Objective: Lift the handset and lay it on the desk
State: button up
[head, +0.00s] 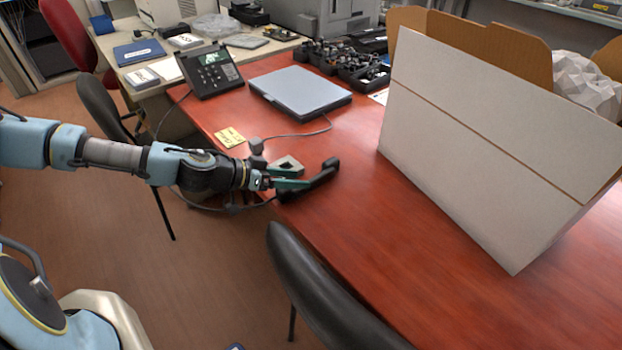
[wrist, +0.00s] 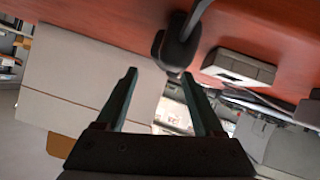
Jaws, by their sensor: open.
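The black handset (head: 322,178) appears to lie on the red desk (head: 355,205) near its left edge, apart from the phone base (head: 210,72), which stands at the desk's far left corner. My gripper (head: 304,174) is open beside the handset, with its green fingers apart. In the wrist view a dark end of the handset (wrist: 178,50) shows just beyond the open fingertips (wrist: 160,73). Part of the handset is hidden behind a finger in the head view. I cannot tell whether the fingers touch it.
A closed grey laptop (head: 300,91) lies behind my gripper, with a cable running toward it. A yellow note (head: 229,137) lies at the left edge. A large white box (head: 480,140) fills the right side. Black chairs (head: 320,290) stand close to the desk. The front middle of the desk is clear.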

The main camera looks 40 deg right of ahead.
aim_at(311, 180)
jog(key=p+x, duration=0.2)
jog(key=x, duration=0.2)
jog(key=shift+w+d+f, duration=0.1)
jog(key=shift+f, duration=0.05)
jog(key=shift+d+f, duration=0.25)
jog(key=shift+f, duration=0.05)
grip_shut()
